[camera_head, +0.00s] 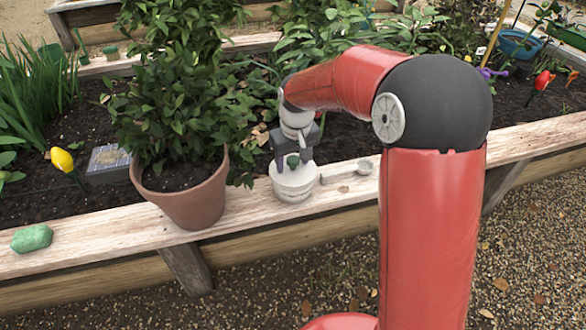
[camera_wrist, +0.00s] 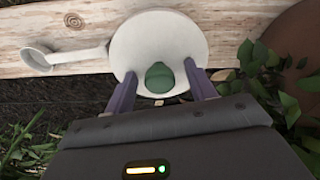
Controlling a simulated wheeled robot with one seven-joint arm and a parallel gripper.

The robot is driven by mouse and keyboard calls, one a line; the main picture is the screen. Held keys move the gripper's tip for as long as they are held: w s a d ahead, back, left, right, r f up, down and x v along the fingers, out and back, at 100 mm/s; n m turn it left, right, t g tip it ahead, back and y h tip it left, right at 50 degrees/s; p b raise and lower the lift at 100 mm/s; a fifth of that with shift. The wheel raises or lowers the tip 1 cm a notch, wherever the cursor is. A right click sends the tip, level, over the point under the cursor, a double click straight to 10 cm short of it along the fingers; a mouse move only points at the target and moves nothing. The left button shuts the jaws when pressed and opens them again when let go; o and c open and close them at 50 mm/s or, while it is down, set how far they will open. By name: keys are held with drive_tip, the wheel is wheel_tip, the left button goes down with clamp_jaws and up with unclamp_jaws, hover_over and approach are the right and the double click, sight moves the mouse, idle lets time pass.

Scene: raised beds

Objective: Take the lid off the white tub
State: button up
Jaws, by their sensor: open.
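The white tub (camera_head: 293,190) stands upright on the bed's wooden edge, just right of the potted shrub. In the wrist view the round lid (camera_wrist: 160,35) and green knob (camera_wrist: 160,77) are seen from above. My gripper (camera_head: 295,163) points down over the lid and is open. Its two fingers (camera_wrist: 160,85) stand on either side of the knob, with gaps showing between them and it. The fingertips are low, near the lid; I cannot tell whether they touch it.
A terracotta pot (camera_head: 190,203) with a bushy plant stands close left of the tub. A metal scoop (camera_head: 350,170) lies on the plank (camera_head: 90,240) to the right of the tub. Soil and plants fill the bed behind.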

drive_tip(key=shift+c, duration=0.2)
drive_tip(key=c, duration=1)
